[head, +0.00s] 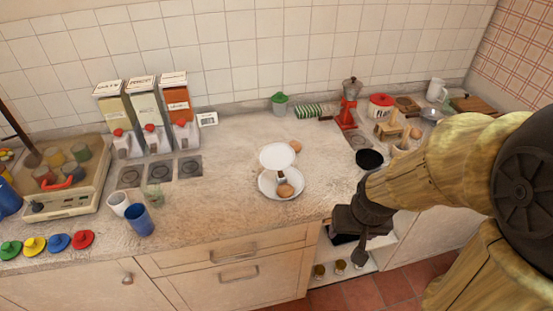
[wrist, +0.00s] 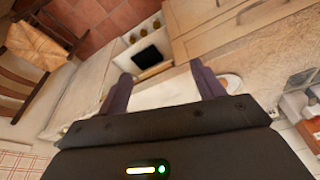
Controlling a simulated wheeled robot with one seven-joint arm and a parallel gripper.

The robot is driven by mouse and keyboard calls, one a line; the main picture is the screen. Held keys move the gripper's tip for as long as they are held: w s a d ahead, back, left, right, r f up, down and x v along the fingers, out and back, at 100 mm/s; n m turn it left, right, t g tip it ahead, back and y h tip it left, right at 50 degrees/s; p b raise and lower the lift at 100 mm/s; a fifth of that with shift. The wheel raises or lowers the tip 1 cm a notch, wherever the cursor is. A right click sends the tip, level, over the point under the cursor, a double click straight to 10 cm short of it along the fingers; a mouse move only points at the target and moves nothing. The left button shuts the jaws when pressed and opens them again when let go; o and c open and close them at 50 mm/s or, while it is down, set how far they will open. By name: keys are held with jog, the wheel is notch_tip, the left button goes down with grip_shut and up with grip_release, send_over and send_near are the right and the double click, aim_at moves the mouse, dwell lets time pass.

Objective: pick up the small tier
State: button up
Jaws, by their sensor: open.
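The small tier (head: 277,156) is a round white plate in the head view. It appears above and just behind a larger white plate (head: 266,192) on the counter; a short dark piece shows between them. A brown egg (head: 285,191) lies on the larger plate. My gripper (head: 355,240) is at the counter's front edge, right of both plates and apart from them. In the wrist view my gripper (wrist: 164,84) is open, with nothing between its fingers. A white rounded edge (wrist: 235,82) shows by the right finger; I cannot tell which plate it is.
Another egg (head: 295,146) sits behind the small tier. A black bowl (head: 369,159) and red grinder (head: 347,113) stand to the right. A white cup (head: 118,203) and blue cup (head: 138,219) stand to the left. Bare counter (head: 225,190) lies left of the plates.

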jog(key=o, duration=0.6)
jog(key=w+a+f+m, duration=0.1)
jog(key=m, duration=0.1)
jog(key=w+a+f+m+t+b, duration=0.1)
jog(key=m, duration=0.1)
jog(key=w+a+f+m+t+y+b, duration=0.1)
jog(key=w+a+m, duration=0.1)
jog(key=shift+a, duration=0.1)
jog(key=shift+w+a+r+m+t+y+b, duration=0.55)
jog(key=shift+w+a+m+t+b, duration=0.9)
jog(key=shift+m, duration=2.7)
jog(key=shift+w+a+r+m+t+y+b, duration=0.2)
jog(key=shift+w+a+r+m+t+b, duration=1)
jog(key=shift+m, duration=3)
jog(key=shift+w+a+r+m+t+y+b, duration=0.35)
jog(key=shift+w+a+m+t+b, duration=1.4)
jog(key=shift+m, duration=2.4)
jog(key=shift+s+a+p, duration=0.2)
jog(key=shift+a+p, duration=0.15)
jog(key=shift+p, duration=0.3)
jog(key=shift+r, duration=0.15)
